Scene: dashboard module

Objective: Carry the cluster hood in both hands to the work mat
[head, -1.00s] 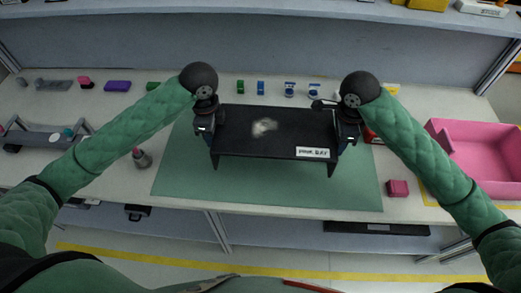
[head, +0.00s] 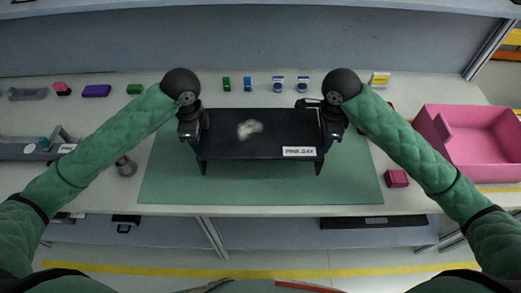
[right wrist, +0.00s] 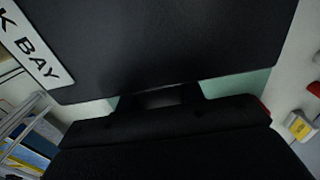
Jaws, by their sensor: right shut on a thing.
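The cluster hood (head: 225,143) is a black, flat-topped cover with short legs and a white name label. It is level over the green work mat (head: 260,190); I cannot tell whether its legs touch the mat. My right gripper (head: 328,132) is shut on its right end. The hood's dark surface (right wrist: 170,40) and part of the label fill the upper right wrist view. My left gripper (head: 191,132) is at the hood's left end. Its fingertips are too dark and small to show whether they are shut.
A pink bin (head: 480,140) and a small pink block (head: 397,178) stand right of the mat. Several small coloured items line the table's back. A grey fixture (head: 30,148) and a grey round piece (head: 125,167) are at left. The mat's front strip is clear.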

